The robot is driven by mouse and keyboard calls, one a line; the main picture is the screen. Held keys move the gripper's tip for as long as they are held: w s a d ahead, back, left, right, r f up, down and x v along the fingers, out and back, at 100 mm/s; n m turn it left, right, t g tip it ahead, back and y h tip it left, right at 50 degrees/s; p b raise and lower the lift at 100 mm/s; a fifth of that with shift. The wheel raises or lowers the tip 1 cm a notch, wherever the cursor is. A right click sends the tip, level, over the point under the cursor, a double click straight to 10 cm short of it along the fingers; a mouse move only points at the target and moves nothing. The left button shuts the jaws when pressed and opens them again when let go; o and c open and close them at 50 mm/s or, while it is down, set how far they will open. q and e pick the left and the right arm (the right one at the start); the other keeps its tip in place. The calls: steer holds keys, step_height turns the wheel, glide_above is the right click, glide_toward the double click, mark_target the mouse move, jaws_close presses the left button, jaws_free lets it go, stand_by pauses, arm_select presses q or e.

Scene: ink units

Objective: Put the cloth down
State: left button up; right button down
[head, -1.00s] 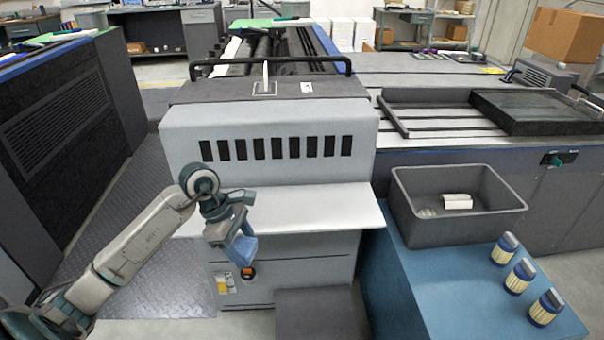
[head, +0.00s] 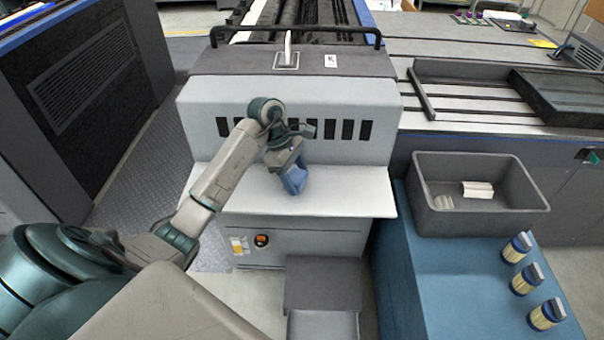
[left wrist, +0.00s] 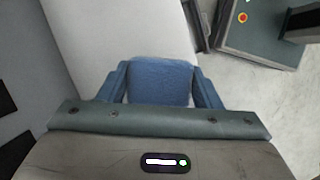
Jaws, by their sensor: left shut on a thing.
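The blue cloth (head: 296,180) is in my left gripper (head: 291,170), over the white ledge (head: 340,195) on the front of the grey machine. In the left wrist view the cloth (left wrist: 160,82) sits between the two blue fingers of my left gripper (left wrist: 165,88), which is shut on it. The pale ledge shows behind it. I cannot tell whether the cloth touches the ledge. My right gripper is in neither view.
A grey bin (head: 480,215) with a white block (head: 478,189) inside stands on the blue bench (head: 440,265) to the right. Three yellow jars with blue lids (head: 526,280) stand near the bench's right edge. A dark step (head: 322,283) is below the ledge. The ledge's right part is bare.

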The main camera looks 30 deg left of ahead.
mark_target(302, 169)
arm_select(q)
steer(key=shift+w+a, duration=0.2)
steer(key=shift+w, duration=1.35)
step_height(302, 169, down, 3)
steer(key=shift+f+p, duration=0.2)
steer(key=shift+p, duration=0.8)
steer(key=shift+f+b, duration=0.3)
steer(key=shift+f, duration=0.05)
steer(key=o, duration=1)
steer(key=shift+r, duration=0.15)
